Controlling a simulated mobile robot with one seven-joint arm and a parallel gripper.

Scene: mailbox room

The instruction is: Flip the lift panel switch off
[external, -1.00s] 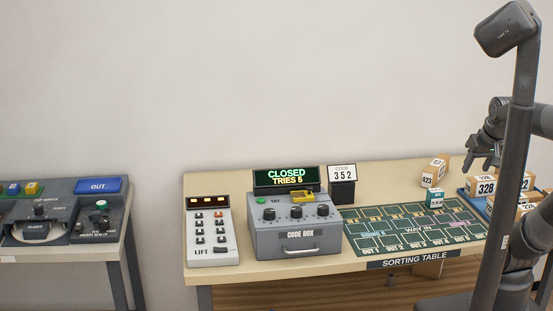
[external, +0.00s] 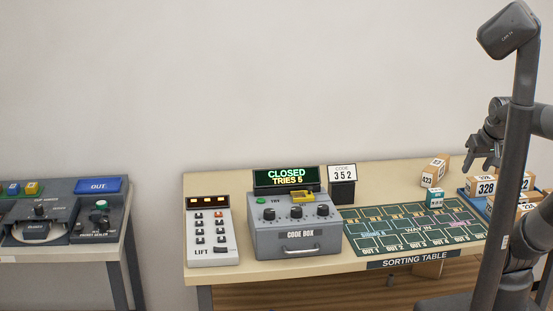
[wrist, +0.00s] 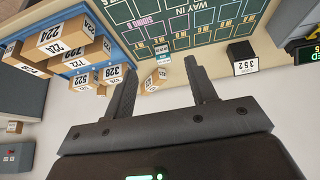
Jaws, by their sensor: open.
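The lift panel (external: 210,228) is a pale, sloped box at the left end of the sorting table, marked LIFT. It has a dark display with several yellow lights at the top and rows of small buttons, one of them reddish. A dark switch (external: 220,249) sits at its lower right; its position is too small to tell. My gripper (external: 483,163) is at the far right, above the table's right end and far from the panel. The panel is not in the wrist view.
The grey code box (external: 297,229), reading CLOSED, TRIES 5, stands right of the panel. A green sorting mat (external: 400,236), boxes (external: 434,171) and a blue tray (external: 466,196) lie further right. Another console (external: 60,212) stands left, across a gap.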

